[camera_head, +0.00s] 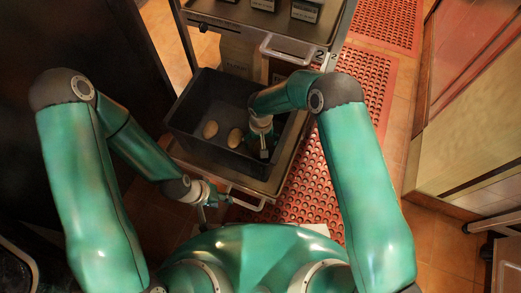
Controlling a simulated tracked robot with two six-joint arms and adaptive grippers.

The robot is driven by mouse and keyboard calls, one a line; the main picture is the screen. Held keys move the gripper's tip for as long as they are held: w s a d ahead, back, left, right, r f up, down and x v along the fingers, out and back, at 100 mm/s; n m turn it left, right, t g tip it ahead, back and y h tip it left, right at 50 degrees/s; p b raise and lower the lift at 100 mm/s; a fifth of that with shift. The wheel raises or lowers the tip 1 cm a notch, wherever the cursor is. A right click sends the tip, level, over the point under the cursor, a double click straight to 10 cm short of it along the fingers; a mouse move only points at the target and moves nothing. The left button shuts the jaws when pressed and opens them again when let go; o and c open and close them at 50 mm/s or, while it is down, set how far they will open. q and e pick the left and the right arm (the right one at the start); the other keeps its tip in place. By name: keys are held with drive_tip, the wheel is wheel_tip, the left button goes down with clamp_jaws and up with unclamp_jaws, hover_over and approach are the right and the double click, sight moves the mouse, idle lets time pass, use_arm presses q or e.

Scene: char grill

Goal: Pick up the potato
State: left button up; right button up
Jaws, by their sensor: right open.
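Two pale brown potatoes lie on the floor of a black bin (185,140). One potato (210,129) is on the left, and another potato (235,138) lies right of it, close to my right gripper. My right gripper (263,155) points down inside the bin, to the right of the potatoes. It is open, and I see no potato between its fingers; its tips are small and dark against the bin. My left gripper (212,204) is outside the bin, below its near edge; its fingers are too small to read.
The bin stands on the lower shelf of a metal cart with a handle (287,47). Dark containers (305,11) sit on the upper shelf. A red perforated mat (312,180) covers floor to the right. A cabinet (470,110) stands at far right, a dark panel at left.

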sight(260, 147)
drive_tip(key=shift+w+a+f+b, duration=0.15)
drive_tip(key=shift+f+b, duration=0.4)
drive_tip(key=shift+f, duration=1)
drive_tip(key=shift+w+d+f+b, duration=0.15)
drive_tip(key=shift+f+b, duration=0.4)
drive_tip(key=shift+f, duration=0.95)
drive_tip(key=shift+a, duration=0.1)
drive_tip(key=shift+r, duration=0.1)
drive_tip(key=c, duration=1.3)
